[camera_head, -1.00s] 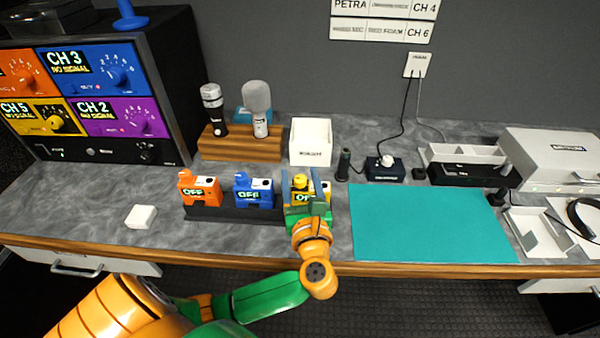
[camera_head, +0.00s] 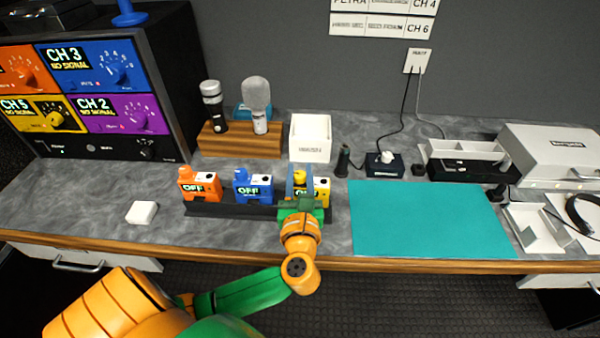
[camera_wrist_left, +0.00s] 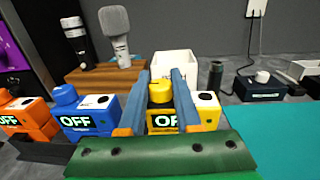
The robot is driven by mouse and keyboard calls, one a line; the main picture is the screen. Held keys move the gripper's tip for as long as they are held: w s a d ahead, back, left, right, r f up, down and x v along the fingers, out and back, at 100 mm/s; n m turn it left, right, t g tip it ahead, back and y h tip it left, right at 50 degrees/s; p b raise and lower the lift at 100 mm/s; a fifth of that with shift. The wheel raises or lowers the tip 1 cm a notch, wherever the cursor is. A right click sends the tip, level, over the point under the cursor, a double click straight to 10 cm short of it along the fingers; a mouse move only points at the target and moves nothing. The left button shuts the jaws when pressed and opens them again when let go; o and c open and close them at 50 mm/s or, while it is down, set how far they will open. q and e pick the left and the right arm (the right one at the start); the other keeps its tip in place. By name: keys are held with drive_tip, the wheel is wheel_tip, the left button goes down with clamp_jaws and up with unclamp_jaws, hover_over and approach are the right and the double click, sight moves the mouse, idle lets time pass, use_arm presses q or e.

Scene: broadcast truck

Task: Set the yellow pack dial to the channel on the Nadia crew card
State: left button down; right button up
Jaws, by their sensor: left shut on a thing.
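The yellow pack (camera_head: 323,187) stands at the right end of a dark rack. Its yellow dial (camera_wrist_left: 160,92) is on top, and its display is partly hidden by my gripper. My left gripper (camera_head: 303,176) reaches over the pack from the front; in the left wrist view its two blue fingers (camera_wrist_left: 160,76) lie on either side of the dial, shut on it. Two rows of wall cards (camera_head: 382,17) show: one reads PETRA with CH 4; the other ends in CH 6, with its name unreadable. I cannot make out a Nadia card. My right gripper is out of view.
Orange (camera_head: 199,188) and blue (camera_head: 252,188) packs, both reading OFF, share the rack (camera_head: 230,211). Behind are a wooden microphone stand (camera_head: 240,147) and a white box (camera_head: 310,140). A teal mat (camera_head: 430,220) lies right; a small white block (camera_head: 142,213) lies left.

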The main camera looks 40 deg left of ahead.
use_arm(q)
drive_tip(key=m+t+h, duration=0.2)
drive_tip(key=m+h, duration=0.1)
drive_tip(key=h, duration=0.1)
drive_tip(key=shift+m+h, duration=0.3)
drive_tip(key=shift+h, duration=0.1)
drive_tip(key=m+t+h, duration=0.1)
drive_tip(key=h, duration=0.1)
drive_tip(key=shift+m+h, duration=0.4)
drive_tip(key=m+h, duration=0.2)
drive_tip(key=h, duration=0.1)
drive_tip(key=shift+f+b, duration=0.15)
drive_tip(key=shift+b, duration=0.15)
drive_tip(key=shift+m+h+b, duration=0.55)
drive_tip(key=shift+m+h, duration=0.35)
drive_tip(key=shift+h, duration=1)
drive_tip(key=c, duration=0.6)
unclamp_jaws()
drive_tip(key=shift+s, duration=0.1)
